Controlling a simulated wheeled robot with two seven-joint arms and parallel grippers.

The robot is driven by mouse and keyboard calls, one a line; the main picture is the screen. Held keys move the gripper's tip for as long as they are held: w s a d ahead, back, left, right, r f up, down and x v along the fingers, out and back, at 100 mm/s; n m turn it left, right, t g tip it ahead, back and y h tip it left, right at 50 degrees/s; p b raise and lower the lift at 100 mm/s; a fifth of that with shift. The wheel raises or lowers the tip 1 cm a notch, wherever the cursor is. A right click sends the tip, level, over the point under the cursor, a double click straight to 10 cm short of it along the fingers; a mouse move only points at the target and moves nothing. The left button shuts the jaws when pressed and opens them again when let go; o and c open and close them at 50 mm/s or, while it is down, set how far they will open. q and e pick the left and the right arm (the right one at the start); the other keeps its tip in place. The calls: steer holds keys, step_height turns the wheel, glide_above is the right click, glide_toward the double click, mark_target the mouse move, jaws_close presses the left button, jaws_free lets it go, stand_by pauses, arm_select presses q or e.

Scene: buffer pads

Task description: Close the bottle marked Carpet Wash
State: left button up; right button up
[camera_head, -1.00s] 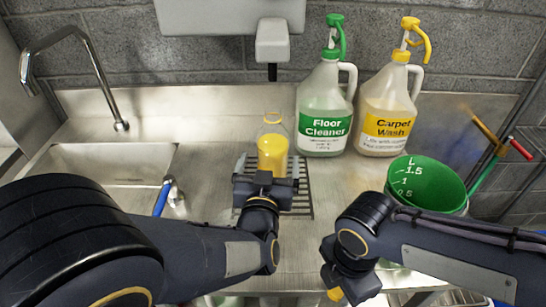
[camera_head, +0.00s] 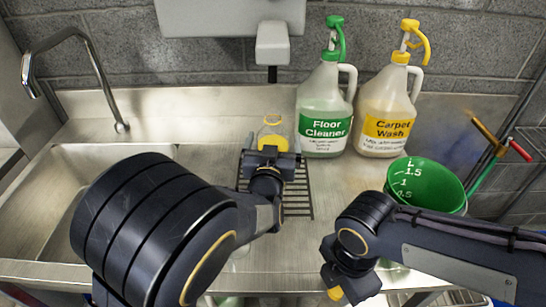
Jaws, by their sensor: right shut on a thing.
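A large jug marked Carpet Wash (camera_head: 388,105), with a yellow pump top, stands upright on the steel counter by the back wall. A small clear bottle (camera_head: 272,133) with yellow liquid and an open-looking top stands at the black rack; its lower part and any label are hidden. My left gripper (camera_head: 273,153) is right in front of this bottle; its fingertips are hidden, so I cannot tell whether it touches. My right gripper (camera_head: 340,284) is low at the front edge, shut on a small yellow cap-like piece (camera_head: 335,294), mostly hidden.
A Floor Cleaner jug (camera_head: 325,110) with a green pump stands left of the Carpet Wash jug. A green measuring bucket (camera_head: 428,188) is at the right, beside my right arm. The black rack (camera_head: 298,200) lies mid-counter. A sink (camera_head: 65,200) and tap (camera_head: 80,45) are at the left.

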mark_target(276, 117)
arm_select(q)
steer(key=shift+w, duration=0.1)
steer(key=shift+r, duration=0.1)
steer(key=c, duration=1.6)
steer(key=shift+o, duration=0.2)
steer(key=shift+r, duration=0.15)
